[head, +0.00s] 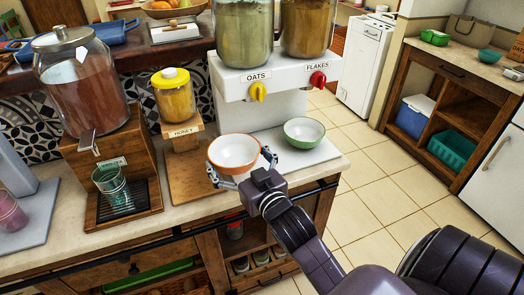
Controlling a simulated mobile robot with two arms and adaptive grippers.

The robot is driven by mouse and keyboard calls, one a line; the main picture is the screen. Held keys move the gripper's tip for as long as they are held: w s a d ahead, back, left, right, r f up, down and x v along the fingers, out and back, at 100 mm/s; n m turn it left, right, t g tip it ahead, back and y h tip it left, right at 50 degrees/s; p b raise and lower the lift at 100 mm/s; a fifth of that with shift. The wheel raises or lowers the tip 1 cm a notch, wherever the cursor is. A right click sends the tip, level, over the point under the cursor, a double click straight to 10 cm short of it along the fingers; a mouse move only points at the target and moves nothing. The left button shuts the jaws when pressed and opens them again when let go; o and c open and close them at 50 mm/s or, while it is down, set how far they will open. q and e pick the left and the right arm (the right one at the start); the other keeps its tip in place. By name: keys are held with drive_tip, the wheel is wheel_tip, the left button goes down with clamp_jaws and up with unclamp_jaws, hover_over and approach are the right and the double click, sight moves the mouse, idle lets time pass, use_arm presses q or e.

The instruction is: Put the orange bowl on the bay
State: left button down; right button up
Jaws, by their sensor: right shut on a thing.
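The orange bowl (234,152), orange outside and white inside, is upright in the head view, above the front edge of the counter. My right gripper (241,168) is shut on it from the near side, its fingers at the bowl's sides. The bowl is beside the white base (322,156) under the oats and flakes dispenser (262,84). I take this base as the bay, but no label confirms it. A green bowl (304,131) stands on that base to the right. The orange bowl's underside is hidden. My left gripper is not in view.
A honey jar (174,98) on a wooden stand (184,137) is behind left of the orange bowl. A drink dispenser (88,85) with a glass (110,183) stands further left. Shelves with jars lie below the counter. Tiled floor (395,190) is open on the right.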

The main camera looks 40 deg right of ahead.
drive_tip(key=w+d+r+m+h, duration=0.2)
drive_tip(key=w+d+r, duration=0.3)
drive_tip(key=d, duration=0.4)
drive_tip(key=f, duration=0.6)
drive_tip(key=shift+w+d+f+b, duration=0.25)
drive_tip(key=shift+w+d+b, duration=0.1)
drive_tip(key=shift+b, duration=0.05)
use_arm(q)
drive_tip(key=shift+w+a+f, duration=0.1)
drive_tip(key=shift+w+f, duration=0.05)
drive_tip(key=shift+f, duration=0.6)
use_arm(e)
drive_tip(key=shift+f, duration=2.15)
drive_tip(key=shift+f, duration=0.15)
drive_tip(key=o, duration=1.1)
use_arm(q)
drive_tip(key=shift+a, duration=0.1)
